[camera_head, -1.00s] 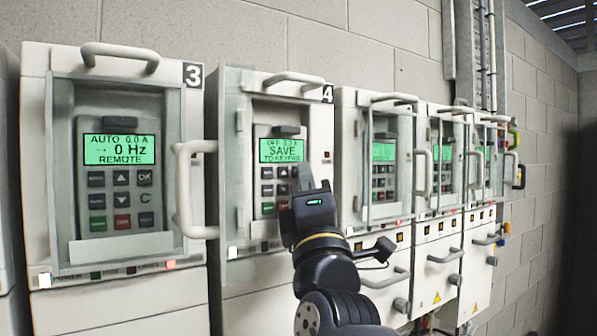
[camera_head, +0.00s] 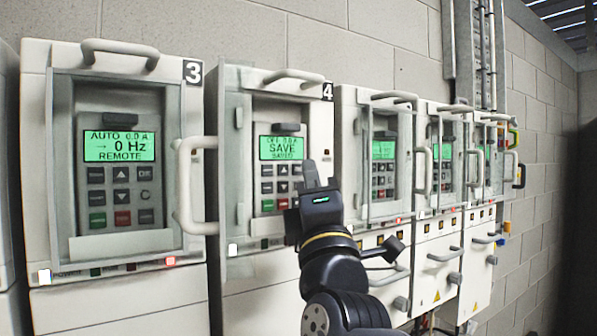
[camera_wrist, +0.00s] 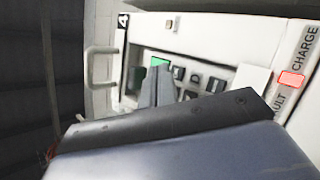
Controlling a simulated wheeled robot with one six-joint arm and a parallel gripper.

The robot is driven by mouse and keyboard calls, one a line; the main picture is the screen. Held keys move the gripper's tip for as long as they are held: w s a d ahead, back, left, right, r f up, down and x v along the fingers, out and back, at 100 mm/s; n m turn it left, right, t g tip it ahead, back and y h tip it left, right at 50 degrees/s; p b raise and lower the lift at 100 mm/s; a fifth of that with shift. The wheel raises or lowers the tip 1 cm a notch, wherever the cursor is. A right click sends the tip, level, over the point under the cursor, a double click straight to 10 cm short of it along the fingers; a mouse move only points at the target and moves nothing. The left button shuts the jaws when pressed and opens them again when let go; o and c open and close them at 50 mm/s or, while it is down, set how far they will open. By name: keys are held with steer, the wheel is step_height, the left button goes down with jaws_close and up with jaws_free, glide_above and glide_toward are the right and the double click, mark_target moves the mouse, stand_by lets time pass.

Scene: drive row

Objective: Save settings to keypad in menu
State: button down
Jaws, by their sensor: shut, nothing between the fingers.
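The keypad of drive 4 (camera_head: 282,187) sits in the recess of the cabinet labelled 4. Its green screen (camera_head: 281,148) reads "SAVE" with a second line that looks like "SAVED". Rows of small keys lie below the screen, and part of them is behind my gripper. My gripper (camera_head: 311,172) is shut and empty, in front of the keypad's right side; I cannot tell whether it touches a key. In the wrist view the shut fingers (camera_wrist: 157,84) point toward the keypad, with a corner of the green screen (camera_wrist: 160,61) and several keys (camera_wrist: 195,78) beside them.
Drive 3 (camera_head: 120,147) at the left shows "AUTO", "0 Hz", "REMOTE". A bar handle (camera_head: 184,190) juts out between drives 3 and 4. More drives with green screens (camera_head: 384,150) and handles continue to the right. A red light (camera_wrist: 291,78) is lit in the wrist view.

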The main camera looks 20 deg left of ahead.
steer(key=s+d+b, duration=0.1)
steer(key=s+d, duration=0.2)
steer(key=shift+s+d, duration=0.1)
steer(key=shift+d, duration=0.3)
stand_by(3.1)
